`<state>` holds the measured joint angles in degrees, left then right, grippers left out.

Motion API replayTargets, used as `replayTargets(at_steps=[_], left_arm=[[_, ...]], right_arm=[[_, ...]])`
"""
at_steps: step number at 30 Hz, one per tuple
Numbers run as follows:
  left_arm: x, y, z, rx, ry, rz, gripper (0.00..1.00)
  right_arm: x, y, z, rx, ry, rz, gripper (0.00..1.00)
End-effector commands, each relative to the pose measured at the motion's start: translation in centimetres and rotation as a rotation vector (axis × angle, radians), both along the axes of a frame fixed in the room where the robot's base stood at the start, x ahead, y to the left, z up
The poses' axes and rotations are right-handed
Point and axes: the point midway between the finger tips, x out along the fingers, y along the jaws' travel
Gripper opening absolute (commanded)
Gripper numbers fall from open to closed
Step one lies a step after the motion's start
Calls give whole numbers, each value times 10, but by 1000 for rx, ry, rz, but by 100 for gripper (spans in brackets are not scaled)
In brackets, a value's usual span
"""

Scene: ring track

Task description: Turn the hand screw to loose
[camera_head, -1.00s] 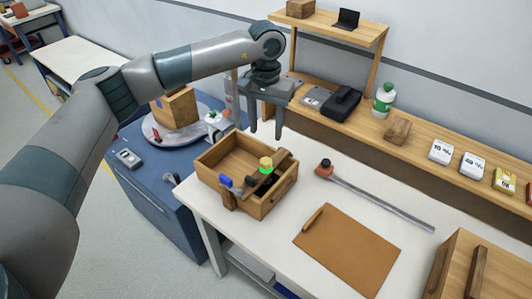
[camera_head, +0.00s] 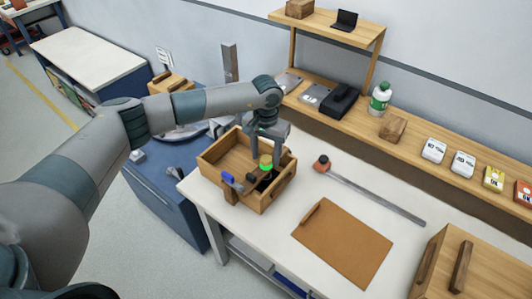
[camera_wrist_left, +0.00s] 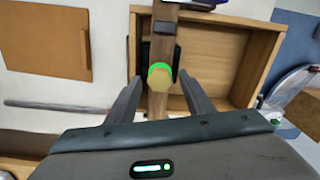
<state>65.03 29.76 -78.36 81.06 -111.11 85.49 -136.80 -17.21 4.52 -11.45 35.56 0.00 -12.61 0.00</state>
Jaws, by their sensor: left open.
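A blue piece (camera_head: 228,178) sits left of the knob at the box's front edge. My left gripper (camera_head: 265,152) is open, pointing down right over the knob and partly covering it. A wooden bar passes beneath the knob. My right gripper is out of view.
A long metal bar with a red-and-black end (camera_head: 370,190) and a brown board (camera_head: 342,243) lie on the white table. A wooden crate (camera_head: 480,270) stands at the lower right. The shelf behind holds a bottle (camera_head: 380,99) and small boxes.

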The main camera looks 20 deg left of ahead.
Motion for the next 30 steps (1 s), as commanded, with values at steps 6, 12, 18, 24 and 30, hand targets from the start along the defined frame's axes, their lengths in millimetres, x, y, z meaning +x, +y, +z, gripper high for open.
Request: replayTargets(at_steps=[6,12,18,24,30], left_arm=[[0,0,0,0,0,0,34],[0,0,0,0,0,1,7],[0,0,-1,0,0,13,7],[0,0,-3,-1,-1,65,7],[1,1,-5,1,-3,176,7]], right_arm=[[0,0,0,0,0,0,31],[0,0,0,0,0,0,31],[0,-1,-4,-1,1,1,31],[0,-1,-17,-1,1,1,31],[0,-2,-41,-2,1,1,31]])
